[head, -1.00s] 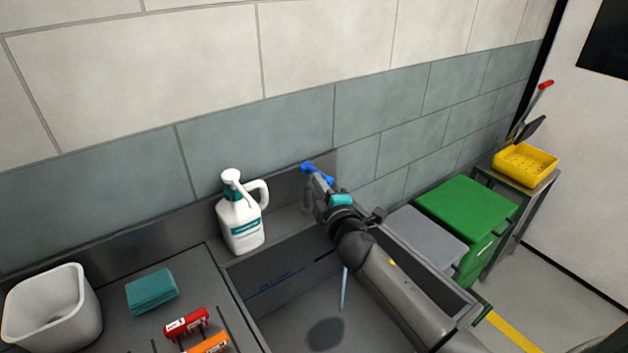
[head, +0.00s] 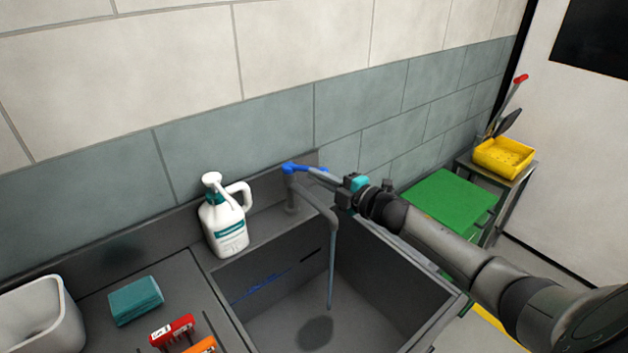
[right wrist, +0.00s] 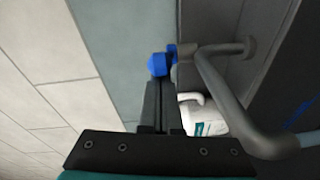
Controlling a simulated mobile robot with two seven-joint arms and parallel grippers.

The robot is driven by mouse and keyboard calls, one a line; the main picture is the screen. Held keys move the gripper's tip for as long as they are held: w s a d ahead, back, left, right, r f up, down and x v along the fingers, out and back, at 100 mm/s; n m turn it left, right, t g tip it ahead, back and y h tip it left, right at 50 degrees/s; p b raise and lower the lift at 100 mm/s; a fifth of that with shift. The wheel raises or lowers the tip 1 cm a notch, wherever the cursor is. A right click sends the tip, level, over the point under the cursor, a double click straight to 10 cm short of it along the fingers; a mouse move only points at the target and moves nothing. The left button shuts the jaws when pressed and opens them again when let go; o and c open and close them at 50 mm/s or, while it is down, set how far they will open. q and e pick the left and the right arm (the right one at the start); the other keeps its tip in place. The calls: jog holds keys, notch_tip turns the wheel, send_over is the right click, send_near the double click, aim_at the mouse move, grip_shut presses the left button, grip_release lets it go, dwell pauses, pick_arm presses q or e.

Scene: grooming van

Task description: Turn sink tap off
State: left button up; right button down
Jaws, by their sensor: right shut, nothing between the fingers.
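The sink tap has a grey curved spout (head: 318,204) and a blue lever (head: 292,168) on top, at the back of the sink (head: 395,270). A thin stream of water (head: 332,265) runs from the spout into the basin. My right gripper (head: 322,174) comes in from the right, shut and empty, its fingertips at the blue lever. In the right wrist view the shut fingers (right wrist: 161,88) point at the blue lever (right wrist: 157,65), seemingly against it; contact is hard to tell. The spout (right wrist: 228,98) passes beside the fingers. My left gripper is not in view.
A white pump bottle (head: 226,225) stands left of the tap. A teal sponge (head: 136,300), red (head: 173,330) and orange items and a white bin (head: 40,315) are on the left counter. A green lid (head: 450,200) and yellow tray (head: 503,157) are to the right.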

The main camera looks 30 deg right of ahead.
aim_at(326, 170)
jog(key=shift+w+d+b, duration=0.35)
jog(key=shift+d+b, duration=0.05)
jog(key=shift+d, duration=0.35)
jog(key=shift+w+d+b, duration=0.35)
jog(key=shift+d+b, duration=0.05)
jog(key=shift+d, duration=0.3)
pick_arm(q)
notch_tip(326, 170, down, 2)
pick_arm(e)
jog(key=shift+w+d, duration=0.1)
jog(key=shift+d, duration=0.15)
jog(key=shift+d+r, duration=0.2)
